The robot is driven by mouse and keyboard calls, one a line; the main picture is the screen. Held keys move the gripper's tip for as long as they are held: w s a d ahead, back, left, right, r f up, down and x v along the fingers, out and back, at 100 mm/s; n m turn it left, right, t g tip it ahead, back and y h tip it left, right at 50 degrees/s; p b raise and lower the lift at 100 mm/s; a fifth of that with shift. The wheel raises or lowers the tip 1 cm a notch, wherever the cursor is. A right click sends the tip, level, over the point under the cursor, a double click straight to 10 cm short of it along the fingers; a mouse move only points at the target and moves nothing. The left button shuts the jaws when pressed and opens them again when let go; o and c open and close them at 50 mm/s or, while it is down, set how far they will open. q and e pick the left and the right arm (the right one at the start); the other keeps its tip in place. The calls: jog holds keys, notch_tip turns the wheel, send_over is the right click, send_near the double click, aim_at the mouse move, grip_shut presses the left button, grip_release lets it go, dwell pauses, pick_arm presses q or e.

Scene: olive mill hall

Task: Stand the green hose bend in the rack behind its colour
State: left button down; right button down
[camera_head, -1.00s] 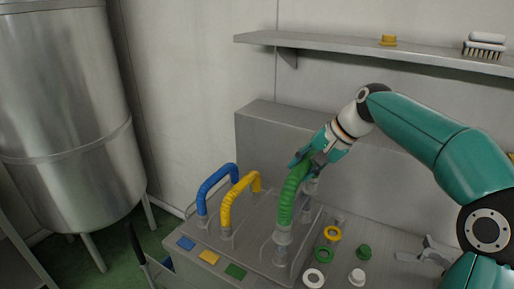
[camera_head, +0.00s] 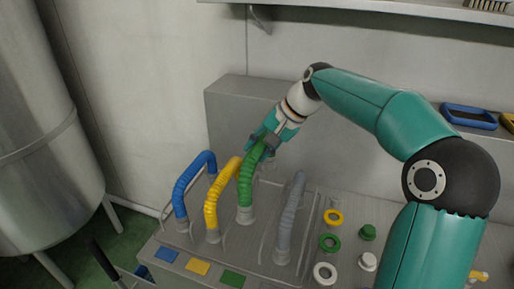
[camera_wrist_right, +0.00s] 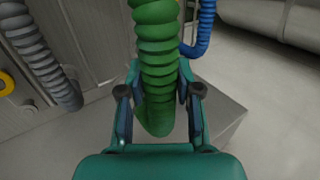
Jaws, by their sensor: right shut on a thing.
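My right gripper (camera_head: 268,143) is shut on the upper end of the green hose bend (camera_head: 248,182). In the right wrist view the green bend (camera_wrist_right: 157,60) runs between the two fingers. Its pale lower cuff hangs down at the rack (camera_head: 262,228), just right of the yellow bend and roughly behind the green colour patch (camera_head: 232,279). I cannot tell whether the cuff touches the rack. The blue bend (camera_head: 187,185) and yellow bend (camera_head: 213,205) stand behind blue (camera_head: 166,254) and yellow (camera_head: 198,267) patches. A grey bend (camera_head: 289,215) stands to the right. My left gripper is out of view.
Yellow (camera_head: 333,217), green (camera_head: 329,243) and white (camera_head: 325,273) rings lie right of the rack, near green (camera_head: 367,232) and white (camera_head: 368,261) caps. A shelf (camera_head: 400,8) runs along the wall above. A steel tank (camera_head: 45,130) stands at the left.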

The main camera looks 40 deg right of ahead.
jog(key=shift+a+f+b, duration=0.1)
jog(key=shift+f+b, duration=0.4)
jog(key=shift+b, duration=0.05)
notch_tip(320, 180, down, 10)
jog(key=b, duration=0.8)
jog(key=shift+s+a+f+b, duration=0.1)
jog(key=shift+f+b, duration=0.3)
jog(key=shift+b, duration=0.1)
jog(key=c, duration=0.7)
grip_release()
jog(key=shift+o, duration=0.7)
jog(key=shift+s+f, duration=0.1)
jog(key=o, duration=0.4)
